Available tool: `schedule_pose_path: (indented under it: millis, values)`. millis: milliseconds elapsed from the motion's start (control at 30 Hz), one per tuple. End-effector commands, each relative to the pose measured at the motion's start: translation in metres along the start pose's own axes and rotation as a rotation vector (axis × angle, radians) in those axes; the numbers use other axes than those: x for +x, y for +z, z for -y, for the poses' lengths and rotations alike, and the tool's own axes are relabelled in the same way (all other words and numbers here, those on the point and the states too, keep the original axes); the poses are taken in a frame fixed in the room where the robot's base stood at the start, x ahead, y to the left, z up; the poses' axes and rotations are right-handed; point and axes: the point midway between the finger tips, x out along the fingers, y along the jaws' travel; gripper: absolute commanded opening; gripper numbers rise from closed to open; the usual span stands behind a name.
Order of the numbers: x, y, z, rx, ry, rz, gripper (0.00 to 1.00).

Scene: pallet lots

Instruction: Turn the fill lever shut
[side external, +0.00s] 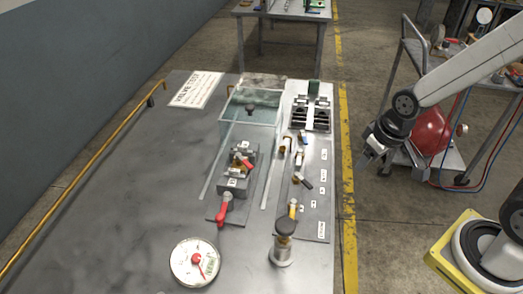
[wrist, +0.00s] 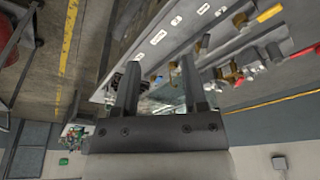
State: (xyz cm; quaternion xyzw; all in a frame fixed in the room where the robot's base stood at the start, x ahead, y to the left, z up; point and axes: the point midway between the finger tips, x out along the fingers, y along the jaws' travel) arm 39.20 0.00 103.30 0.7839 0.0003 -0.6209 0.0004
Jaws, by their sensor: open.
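A red lever (side external: 222,211) sticks out from the front of a small grey valve block (side external: 234,180) on the bench; it also shows in the wrist view (wrist: 303,51). A yellow lever (side external: 293,209) stands on the metal panel to its right, and it shows in the wrist view (wrist: 269,13). The labels are too small to read, so I cannot tell which lever is the fill lever. My gripper (side external: 372,160) is open and empty, off the bench's right side and apart from both levers. Its two fingers (wrist: 160,63) show in the wrist view with nothing held between them.
A clear water tank (side external: 250,106) stands behind the valve block. Several small fittings line the metal panel (side external: 318,215). A cart (side external: 425,60) stands right. The bench's left side is clear.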

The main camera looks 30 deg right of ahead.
Motion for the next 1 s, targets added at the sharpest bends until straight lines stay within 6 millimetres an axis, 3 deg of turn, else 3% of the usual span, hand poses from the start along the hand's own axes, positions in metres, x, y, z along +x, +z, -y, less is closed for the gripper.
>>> schedule_pose_path:
  millis: [267, 467, 1000]
  values:
    - [0.0, -0.002, 0.0, 0.003, 0.0, 0.001, 0.55]
    - [0.003, -0.018, -0.001, 0.031, 0.001, 0.014, 0.55]
    - [0.032, -0.13, -0.013, 0.263, 0.019, 0.119, 0.55]
